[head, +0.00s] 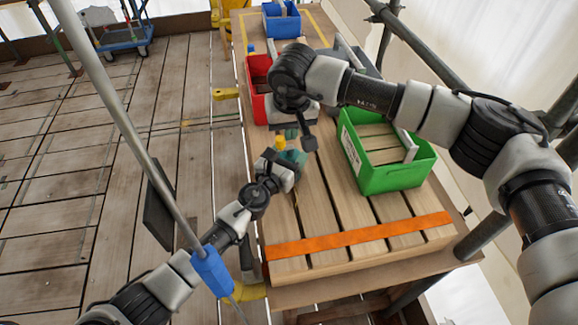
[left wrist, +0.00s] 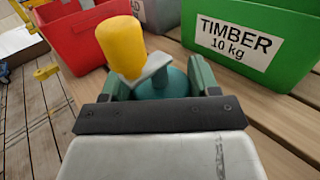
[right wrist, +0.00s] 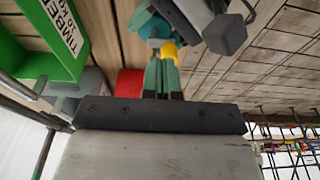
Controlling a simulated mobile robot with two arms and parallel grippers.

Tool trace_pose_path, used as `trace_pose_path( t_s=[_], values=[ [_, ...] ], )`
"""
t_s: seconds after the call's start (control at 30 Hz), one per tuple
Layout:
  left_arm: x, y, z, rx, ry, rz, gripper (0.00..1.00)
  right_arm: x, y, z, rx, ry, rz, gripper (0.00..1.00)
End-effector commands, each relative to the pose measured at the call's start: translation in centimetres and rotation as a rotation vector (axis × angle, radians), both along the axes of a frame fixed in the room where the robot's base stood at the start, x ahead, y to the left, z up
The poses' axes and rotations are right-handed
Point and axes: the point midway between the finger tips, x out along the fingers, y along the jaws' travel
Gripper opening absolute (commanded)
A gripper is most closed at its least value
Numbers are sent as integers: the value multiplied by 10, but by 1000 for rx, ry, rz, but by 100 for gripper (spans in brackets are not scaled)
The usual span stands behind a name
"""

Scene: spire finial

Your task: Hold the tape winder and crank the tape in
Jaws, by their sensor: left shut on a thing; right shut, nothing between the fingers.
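The tape winder has a teal round body (left wrist: 166,84) with a grey crank arm (left wrist: 155,66) and an upright yellow knob (left wrist: 121,46). My left gripper (head: 287,167) is shut on the body, its green fingers on either side in the left wrist view. In the head view the winder (head: 295,157) is over the left edge of the slatted table, and its yellow knob (head: 280,141) shows beside it. My right gripper (right wrist: 163,62) is shut and empty, its fingertips close to the yellow knob (right wrist: 170,50). I cannot tell whether they touch it.
An orange band (head: 360,235) crosses the near end of the table (head: 330,205). A green bin labelled TIMBER (head: 395,178) stands to the right, a red bin (head: 258,72) behind, a blue bin (head: 282,24) farther back. A grey pole (head: 130,115) crosses at left.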

Motion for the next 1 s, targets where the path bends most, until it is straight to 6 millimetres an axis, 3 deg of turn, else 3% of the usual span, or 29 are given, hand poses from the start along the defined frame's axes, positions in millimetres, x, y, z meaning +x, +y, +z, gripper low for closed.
trace_pose_path(
  t_s=[0.37, 0.47, 0.7, 0.9, 1.0],
  values=[
    [0, 1, 0, 0, 1, 2, 33, 1, -1, 7, 1, 0, -3, 0],
    [0, 1, 0, 0, 1, 2, 33, 2, 0, 8, 2, 3, -22, 15],
    [0, 1, 0, 0, 1, 2, 33, 20, 11, 32, 25, 93, -378, 51],
    [0, 1, -1, -1, 2, 2, 33, 28, 21, 53, 36, 177, -682, 51],
    [0, 1, -1, -1, 2, 2, 33, 29, 24, 55, 38, 197, -752, 51]
  ],
)
